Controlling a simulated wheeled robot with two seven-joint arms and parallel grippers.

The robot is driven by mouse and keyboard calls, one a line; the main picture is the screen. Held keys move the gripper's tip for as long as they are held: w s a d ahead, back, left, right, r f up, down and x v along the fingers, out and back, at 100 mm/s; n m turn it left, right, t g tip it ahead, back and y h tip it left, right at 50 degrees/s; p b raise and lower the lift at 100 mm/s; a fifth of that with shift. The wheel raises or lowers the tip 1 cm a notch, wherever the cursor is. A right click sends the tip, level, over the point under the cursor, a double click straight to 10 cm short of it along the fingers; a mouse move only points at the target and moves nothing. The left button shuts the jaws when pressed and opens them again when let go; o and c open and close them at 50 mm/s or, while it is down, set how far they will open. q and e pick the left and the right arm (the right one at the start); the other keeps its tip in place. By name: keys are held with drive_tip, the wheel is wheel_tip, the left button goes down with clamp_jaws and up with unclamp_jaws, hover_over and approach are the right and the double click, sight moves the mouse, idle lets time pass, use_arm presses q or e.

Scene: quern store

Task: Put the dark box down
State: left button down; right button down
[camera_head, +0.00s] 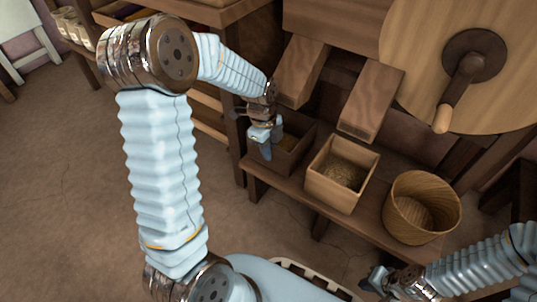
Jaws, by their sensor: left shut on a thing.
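The dark box (297,158) is an open-topped, dark brown wooden box at the left end of the low wooden bench (287,188), below the left wooden chute. My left gripper (264,148) reaches it from the upper left and is shut on its near-left wall. The box looks upright; I cannot tell whether its base touches the bench. My arm hides part of its rim. My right gripper (372,283) is low at the right, away from the box; its finger opening is not clear.
A lighter box (343,172) with grain-like contents stands right of the dark box. A round wooden tub (421,207) stands further right. Two sloping chutes (301,71) (371,100) hang above the bench. A large wheel (420,40) with a crank handle (443,118) is at upper right. The floor at left is clear.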

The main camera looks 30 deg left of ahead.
use_arm(q)
drive_tip(key=shift+f, duration=0.9)
drive_tip(key=shift+f, duration=0.1)
drive_tip(key=c, duration=1.1)
unclamp_jaws()
drive_tip(key=shift+c, duration=0.2)
drive_tip(key=shift+r, duration=0.3)
drive_tip(key=r+p, duration=0.1)
drive_tip(key=r, duration=0.2)
drive_tip(key=a+r+p, duration=0.1)
drive_tip(key=r, duration=0.7)
drive_tip(key=shift+w+a+p, duration=0.1)
drive_tip(key=shift+a+p, duration=0.15)
drive_tip(key=shift+p, duration=0.15)
drive_tip(key=shift+r, duration=0.3)
